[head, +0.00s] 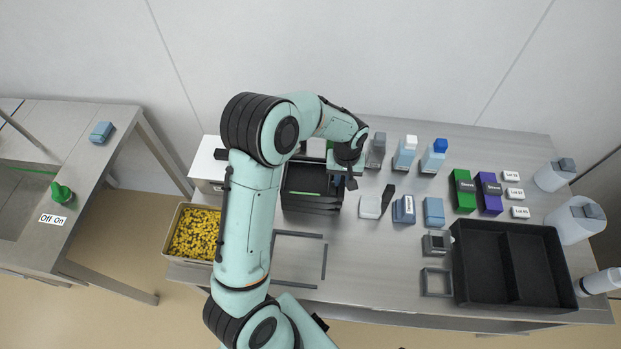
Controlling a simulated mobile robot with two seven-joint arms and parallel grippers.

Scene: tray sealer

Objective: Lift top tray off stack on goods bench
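A stack of black trays (312,207) stands on the goods bench (390,270), left of the bench's middle. My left arm reaches over the bench, and its gripper (345,182) is at the right rim of the stack, pointing down. The fingers are small and dark against the trays, so I cannot tell whether they are open, shut or touching the top tray. My arm hides part of the area left of the stack. My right gripper is out of view.
A bin of yellow pieces (187,231) is left of my arm. Bottles (405,154), a blue container (434,212), green and purple boxes (464,190) and a large black two-part crate (482,292) fill the right. A dark frame outline (323,262) lies in front of the stack.

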